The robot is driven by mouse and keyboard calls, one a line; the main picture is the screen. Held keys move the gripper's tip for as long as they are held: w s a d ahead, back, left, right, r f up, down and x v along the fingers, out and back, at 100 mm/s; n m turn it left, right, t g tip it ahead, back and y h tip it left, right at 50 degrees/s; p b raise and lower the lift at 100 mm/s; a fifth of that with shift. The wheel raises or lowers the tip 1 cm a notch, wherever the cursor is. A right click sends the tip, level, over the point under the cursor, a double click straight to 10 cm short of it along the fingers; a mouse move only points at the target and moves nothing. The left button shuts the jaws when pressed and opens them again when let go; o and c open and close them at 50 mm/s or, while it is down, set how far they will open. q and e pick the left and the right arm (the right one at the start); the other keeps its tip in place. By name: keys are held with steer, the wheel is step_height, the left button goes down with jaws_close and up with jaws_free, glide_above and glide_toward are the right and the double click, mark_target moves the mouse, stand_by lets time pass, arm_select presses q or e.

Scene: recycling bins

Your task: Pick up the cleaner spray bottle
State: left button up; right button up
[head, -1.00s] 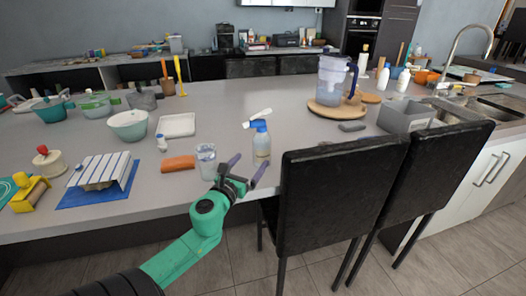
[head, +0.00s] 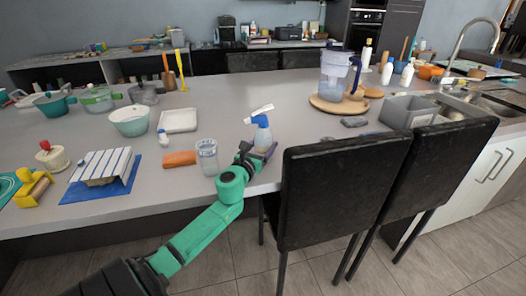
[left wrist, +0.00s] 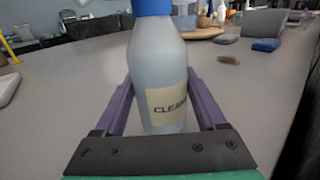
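The cleaner spray bottle (head: 263,137) stands upright near the front edge of the counter, with a pale body, blue collar and white spray head. In the left wrist view the bottle (left wrist: 158,70) fills the middle, its label partly readable as "CLEA"; its top is cut off. My left gripper (head: 259,152) is at the bottle, low on its body. In the wrist view its purple fingers (left wrist: 160,88) lie on either side of the bottle and look open, with a small gap at the right; contact at the tips is unclear. My right gripper is not in view.
A black chair (head: 340,195) is close on the right. A jug (head: 337,75) stands on a round board farther back. The counter behind the bottle is fairly clear.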

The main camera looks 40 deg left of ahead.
mark_target(261, 123)
arm_select(q)
jaws_close()
step_height(261, 123, up, 9)
steer(key=p, duration=0.4)
steer(key=shift+w+f, duration=0.15)
step_height(261, 123, up, 11)
steer(key=shift+r+p, duration=0.2)
steer(key=shift+p, duration=0.75)
